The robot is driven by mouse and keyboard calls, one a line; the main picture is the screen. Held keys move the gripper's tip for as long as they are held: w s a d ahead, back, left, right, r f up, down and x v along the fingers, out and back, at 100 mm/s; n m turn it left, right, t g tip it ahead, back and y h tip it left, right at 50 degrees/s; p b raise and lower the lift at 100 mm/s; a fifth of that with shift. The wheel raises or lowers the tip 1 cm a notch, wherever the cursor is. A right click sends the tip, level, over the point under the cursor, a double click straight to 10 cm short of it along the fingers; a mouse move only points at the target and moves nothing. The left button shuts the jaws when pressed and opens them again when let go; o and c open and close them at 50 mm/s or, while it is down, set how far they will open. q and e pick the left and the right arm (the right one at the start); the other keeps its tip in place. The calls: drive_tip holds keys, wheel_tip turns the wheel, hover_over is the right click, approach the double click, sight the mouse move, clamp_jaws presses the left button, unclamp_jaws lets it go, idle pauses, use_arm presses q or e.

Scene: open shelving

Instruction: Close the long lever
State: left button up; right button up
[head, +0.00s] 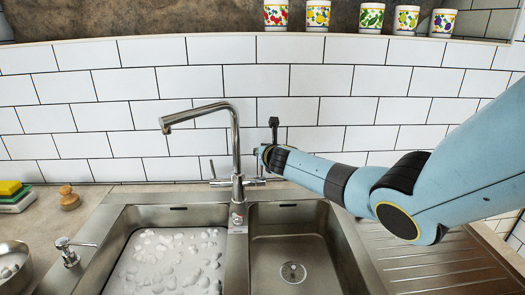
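A chrome faucet (236,150) stands behind the sink, with its spout turned left. A thin upright lever (212,169) shows on the left side of its base. Another handle (254,181) on the right side of the base is partly hidden by my gripper. I cannot tell which of these is the long lever. My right arm reaches in from the right, and its gripper (267,150) is just right of the faucet column. Its fingers are small and partly hidden by the wrist, so their opening and any contact are unclear. My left gripper is out of view.
The double sink (240,262) has pebble-like white pieces in its left basin and an empty right basin. A soap dispenser (69,252), brush (68,199), sponges (12,193) and metal bowl (12,266) are at left. A tiled wall (150,90) stands close behind; several cups line the ledge above.

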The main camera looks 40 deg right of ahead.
drive_tip(key=o, duration=0.5)
drive_tip(key=shift+o, duration=0.2)
drive_tip(key=shift+s, duration=0.1)
drive_tip(key=v, duration=1.2)
